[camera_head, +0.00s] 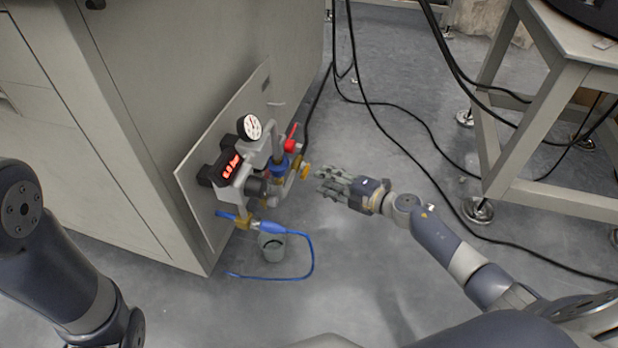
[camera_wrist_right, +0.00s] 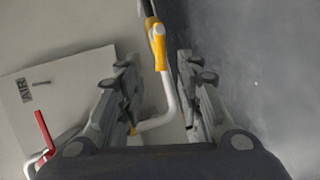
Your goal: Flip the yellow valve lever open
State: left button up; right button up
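The yellow valve lever (camera_head: 304,171) sits at the right end of the pipework on the machine's side panel. In the right wrist view the yellow part (camera_wrist_right: 159,45) stands at the end of a bent pale pipe, ahead of and between my fingertips. My right gripper (camera_head: 320,182) is open, just to the right of the yellow part, and its fingers also show in the wrist view (camera_wrist_right: 158,68). The fingers straddle the pale pipe in that picture; I cannot tell whether they touch it.
The mounting panel (camera_head: 198,163) carries a round gauge (camera_head: 249,127), a red digital display (camera_head: 230,166) and a red handle (camera_head: 292,133). A blue hose (camera_head: 312,257) and a grey cup (camera_head: 272,247) are below. Black cables (camera_head: 432,178) cross the floor; a table frame (camera_head: 540,110) stands right.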

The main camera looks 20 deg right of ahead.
aim_at(305, 170)
jog(key=b+x, duration=0.3)
jog(key=x, duration=0.4)
jog(key=shift+f, duration=0.1)
grip_shut()
